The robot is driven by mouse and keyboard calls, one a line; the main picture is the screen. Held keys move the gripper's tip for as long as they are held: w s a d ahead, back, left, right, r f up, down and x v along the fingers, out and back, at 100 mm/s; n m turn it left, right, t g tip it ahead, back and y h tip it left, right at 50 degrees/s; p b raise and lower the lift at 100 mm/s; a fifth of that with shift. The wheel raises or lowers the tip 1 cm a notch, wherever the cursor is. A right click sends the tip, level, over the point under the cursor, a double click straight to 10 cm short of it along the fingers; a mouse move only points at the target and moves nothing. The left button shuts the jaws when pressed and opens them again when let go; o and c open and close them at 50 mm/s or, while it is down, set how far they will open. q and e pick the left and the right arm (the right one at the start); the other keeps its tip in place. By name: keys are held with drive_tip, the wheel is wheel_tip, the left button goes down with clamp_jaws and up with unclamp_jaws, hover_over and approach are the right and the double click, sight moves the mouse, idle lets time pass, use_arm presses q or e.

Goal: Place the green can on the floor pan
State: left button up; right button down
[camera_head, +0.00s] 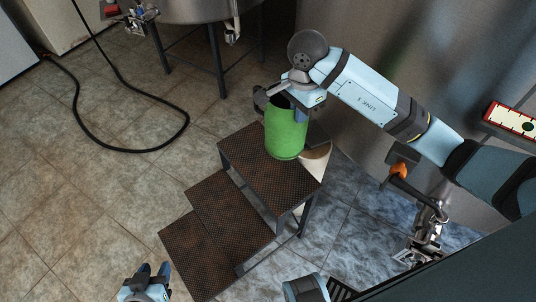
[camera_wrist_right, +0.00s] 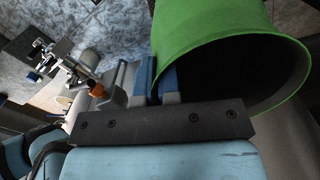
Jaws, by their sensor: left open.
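The green can (camera_head: 286,132) is upright at the top step of a dark stepped stand, open end up; whether its base touches the step is unclear. My right gripper (camera_head: 301,113) is at its rim. In the right wrist view, the fingers (camera_wrist_right: 157,78) are close together at the rim of the can (camera_wrist_right: 215,30), one apparently on each side of its wall. My left gripper (camera_head: 154,270) is open and empty, low at the bottom left, apart from the can. I cannot clearly identify a floor pan in either view.
The rusty three-step stand (camera_head: 207,201) fills the middle. A cream container (camera_head: 316,157) is partly hidden behind it. A black hose (camera_head: 135,151) lies on the tiles at left. A metal tank (camera_head: 195,10) stands on legs at the back. Pipe valves (camera_head: 428,225) are at right.

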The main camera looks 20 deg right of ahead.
sight(295, 156)
drive_tip(key=f, duration=0.9)
drive_tip(key=f+b, duration=0.1)
drive_tip(key=f, duration=0.4)
drive_tip(key=shift+s+f, duration=0.25)
drive_tip(key=shift+f, duration=2.55)
drive_tip(key=shift+w+f+b, duration=0.1)
drive_tip(key=shift+f+b, duration=0.1)
drive_tip(key=shift+b, duration=0.2)
drive_tip(key=c, duration=1.3)
unclamp_jaws()
drive_tip(key=shift+c, duration=0.2)
drive_tip(key=shift+r, duration=0.1)
